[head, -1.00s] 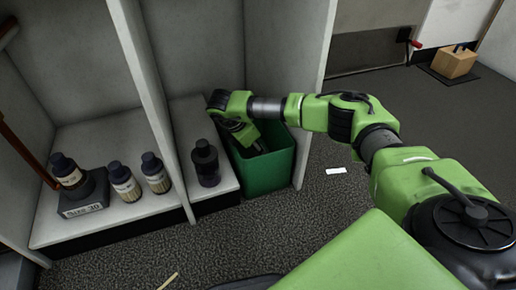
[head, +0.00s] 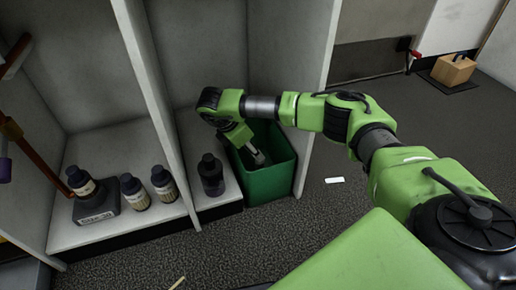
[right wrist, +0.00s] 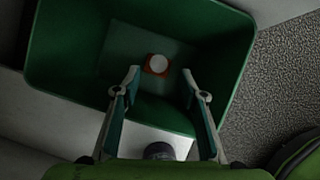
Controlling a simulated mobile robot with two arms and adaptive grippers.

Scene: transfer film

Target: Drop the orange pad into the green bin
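The green bin (head: 272,181) stands on the floor beside the shelf unit, and it fills the upper part of the right wrist view (right wrist: 68,75). The orange pad (right wrist: 147,70), a small square with a round white patch, shows inside the bin. It appears to lie on the bin's floor, beyond my fingertips. My right gripper (right wrist: 160,74) points down into the bin with its fingers apart and nothing between them. In the head view my right gripper (head: 257,157) is partly hidden by the bin's walls, and the pad cannot be seen. My left gripper is not in view.
A dark bottle (head: 211,176) stands on the low shelf left of the bin. Several capped bottles (head: 133,190) stand farther left, one on a grey block (head: 97,207). A white card (head: 334,180) lies on the carpet.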

